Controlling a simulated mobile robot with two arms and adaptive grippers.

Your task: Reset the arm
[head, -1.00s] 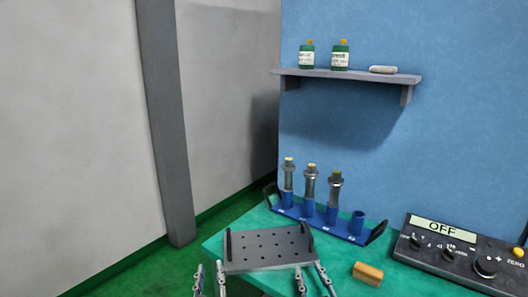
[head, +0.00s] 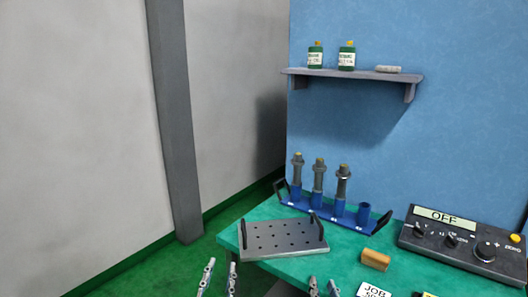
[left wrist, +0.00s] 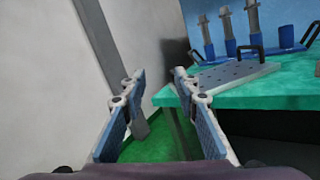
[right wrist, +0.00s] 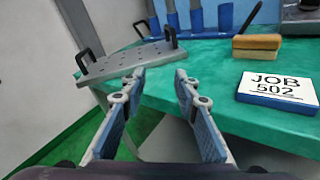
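My left gripper (head: 219,270) is open and empty, off the front left corner of the green table (head: 345,253). In the left wrist view its fingers (left wrist: 157,82) are spread with nothing between them. My right gripper (head: 323,285) is open and empty in front of the table's front edge. In the right wrist view its fingers (right wrist: 160,78) are apart with nothing between them. A grey perforated plate with two black handles (head: 284,238) lies at the table's left end, clear of both grippers.
A blue rack (head: 318,213) holds three upright grey tool holders behind the plate. A tan block (head: 375,259), a JOB 502 card (head: 373,290) and a control box reading OFF (head: 463,250) lie to the right. A shelf (head: 350,73) holds two bottles.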

